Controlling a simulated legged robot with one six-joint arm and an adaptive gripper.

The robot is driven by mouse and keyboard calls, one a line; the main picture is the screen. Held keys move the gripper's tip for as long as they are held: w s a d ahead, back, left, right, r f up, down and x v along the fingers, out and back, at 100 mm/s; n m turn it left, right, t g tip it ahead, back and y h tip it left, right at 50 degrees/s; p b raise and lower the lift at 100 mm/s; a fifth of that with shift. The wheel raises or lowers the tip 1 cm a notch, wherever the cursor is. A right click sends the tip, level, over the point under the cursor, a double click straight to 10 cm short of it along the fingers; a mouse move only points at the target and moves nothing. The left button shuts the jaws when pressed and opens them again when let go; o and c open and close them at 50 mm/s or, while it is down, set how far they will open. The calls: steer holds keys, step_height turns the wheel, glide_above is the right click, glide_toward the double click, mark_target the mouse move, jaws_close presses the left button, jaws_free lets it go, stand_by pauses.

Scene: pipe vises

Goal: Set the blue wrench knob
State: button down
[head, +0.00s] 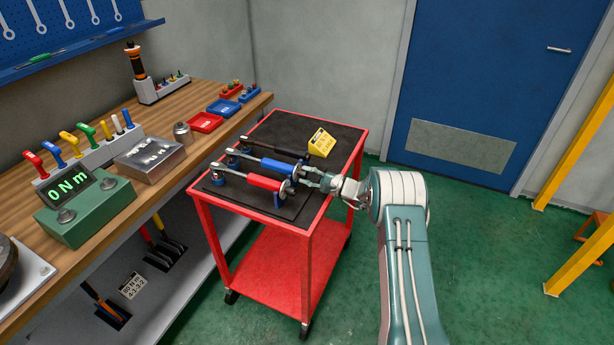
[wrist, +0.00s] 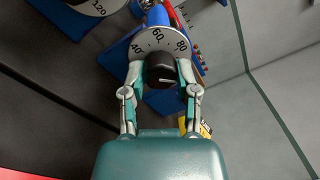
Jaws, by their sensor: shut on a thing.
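The blue torque wrench (head: 264,167) lies in its holder on the red cart, between a red wrench and a black one. In the wrist view, its black knob (wrist: 160,72) sits in front of a pale dial plate (wrist: 160,42) marked 40, 60 and 80. The knob carries a short light line. My gripper (wrist: 161,82) is shut on the knob, one finger on each side. In the head view, my gripper (head: 312,178) is at the right end of the blue wrench, and its fingers hide the knob there.
The red wrench (head: 263,182) is close in front, the black wrench (head: 270,148) close behind. A yellow sign block (head: 321,144) stands on the cart's dark mat (head: 338,133). The workbench at left holds a green box (head: 88,211) whose display reads 0 N m.

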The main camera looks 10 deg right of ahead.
steer(key=n, duration=0.6)
steer(key=shift+s+f+n+g, duration=0.1)
steer(key=shift+f+n+g, duration=0.15)
steer(key=shift+n+g, duration=0.05)
steer(key=n, duration=0.6)
steer(key=shift+f, duration=0.15)
steer(key=shift+n, duration=0.4)
steer(key=shift+c, duration=1.8)
jaws_free()
steer(key=shift+r, duration=0.2)
steer(key=v, duration=1.2)
steer(key=shift+f, duration=0.25)
